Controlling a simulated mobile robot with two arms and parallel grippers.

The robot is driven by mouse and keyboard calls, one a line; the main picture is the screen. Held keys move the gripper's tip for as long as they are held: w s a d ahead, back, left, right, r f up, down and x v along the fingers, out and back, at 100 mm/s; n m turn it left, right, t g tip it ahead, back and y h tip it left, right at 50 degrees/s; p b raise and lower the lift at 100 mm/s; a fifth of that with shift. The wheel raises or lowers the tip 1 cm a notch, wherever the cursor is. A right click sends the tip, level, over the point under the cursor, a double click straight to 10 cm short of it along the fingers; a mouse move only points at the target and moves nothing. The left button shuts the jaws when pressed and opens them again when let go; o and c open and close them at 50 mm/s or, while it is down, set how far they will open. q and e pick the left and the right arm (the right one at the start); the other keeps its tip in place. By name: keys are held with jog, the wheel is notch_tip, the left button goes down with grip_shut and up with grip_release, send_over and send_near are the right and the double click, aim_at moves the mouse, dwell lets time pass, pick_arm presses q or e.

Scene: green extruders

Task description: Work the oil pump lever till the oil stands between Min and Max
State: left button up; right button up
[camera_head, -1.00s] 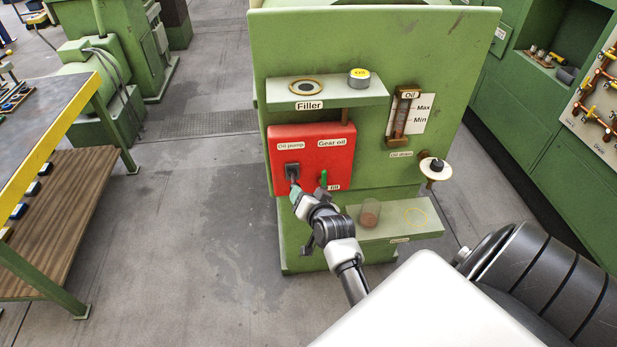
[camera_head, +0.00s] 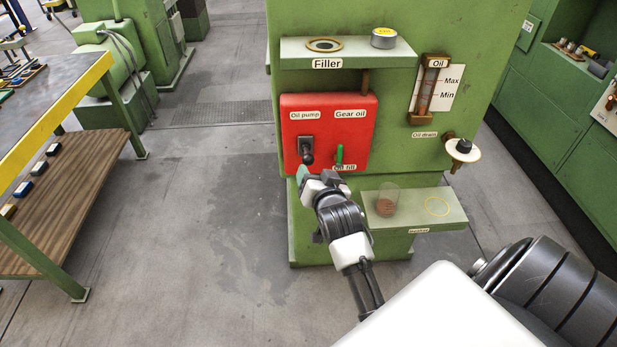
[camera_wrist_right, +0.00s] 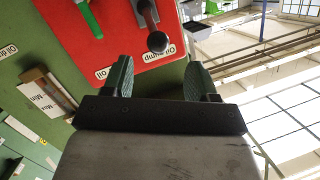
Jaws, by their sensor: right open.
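The oil pump lever (camera_head: 307,154) is a dark lever with a round knob on the red panel (camera_head: 356,106), under the "Oil pump" label. Its knob also shows in the right wrist view (camera_wrist_right: 157,41), ahead of and between the fingertips. My right gripper (camera_head: 320,178) is open and empty, just below the lever and apart from the knob. The oil gauge (camera_head: 427,88) is a brown-framed sight glass beside a white plate marked Max and Min. The oil level is too small to read surely. My left gripper is out of view.
A green lever (camera_head: 339,155) stands close right of the pump lever. The filler shelf (camera_head: 362,52) juts out above the panel. A lower tray (camera_head: 408,213) holds a glass (camera_head: 387,200) with brown liquid. The drain knob (camera_head: 463,148) is at right.

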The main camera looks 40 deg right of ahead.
aim_at(307, 156)
pick_arm(q)
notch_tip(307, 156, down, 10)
jog(key=b, duration=0.7)
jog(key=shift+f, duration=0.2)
pick_arm(e)
jog(key=w+d, duration=0.1)
jog(key=w, duration=0.2)
jog(key=w+d+f+t+h, duration=0.1)
jog(key=w, duration=0.1)
jog(key=w+d+h, duration=0.1)
jog(key=w, duration=0.2)
jog(key=shift+w+d+f+n+t, duration=0.25)
jog(key=shift+w+d+n+t, duration=0.05)
jog(key=shift+c, duration=0.3)
grip_shut()
